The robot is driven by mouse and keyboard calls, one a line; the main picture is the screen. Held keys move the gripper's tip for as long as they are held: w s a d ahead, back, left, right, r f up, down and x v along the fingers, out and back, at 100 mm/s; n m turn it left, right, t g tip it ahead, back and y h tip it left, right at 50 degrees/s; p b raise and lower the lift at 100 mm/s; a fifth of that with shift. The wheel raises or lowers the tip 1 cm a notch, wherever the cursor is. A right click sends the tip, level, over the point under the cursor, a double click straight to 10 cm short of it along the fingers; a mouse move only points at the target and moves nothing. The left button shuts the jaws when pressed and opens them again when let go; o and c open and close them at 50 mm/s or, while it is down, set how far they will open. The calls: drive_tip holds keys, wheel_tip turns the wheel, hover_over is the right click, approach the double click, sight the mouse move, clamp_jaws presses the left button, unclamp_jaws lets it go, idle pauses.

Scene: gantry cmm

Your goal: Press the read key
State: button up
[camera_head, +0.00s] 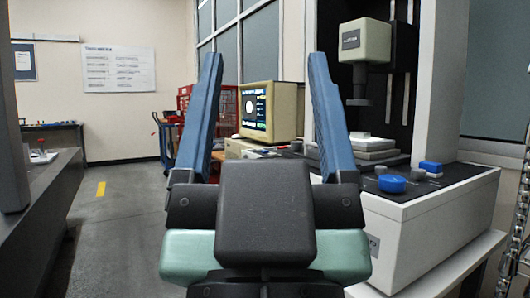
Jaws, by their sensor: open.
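My gripper (264,58) is in the middle of the view, its two blue fingers upright and wide apart with nothing between them. To the right stands a measuring machine with a white base (425,225) and a dark top panel. On that panel are a round blue knob (392,183), a blue block (430,167) and a few small grey pieces (381,170). I cannot tell which of these, if any, is the read key; no lettering on them is readable. The gripper appears apart from the panel, and the right finger hides part of the machine's left side.
A beige monitor (270,110) with a lit screen stands behind the fingers. The machine's head (364,41) hangs over a pale stage (366,148). A dark bench (40,185) is at the left. Grey floor (120,220) with a yellow mark is open between. A chain (518,215) hangs far right.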

clamp_jaws()
idle(1.4)
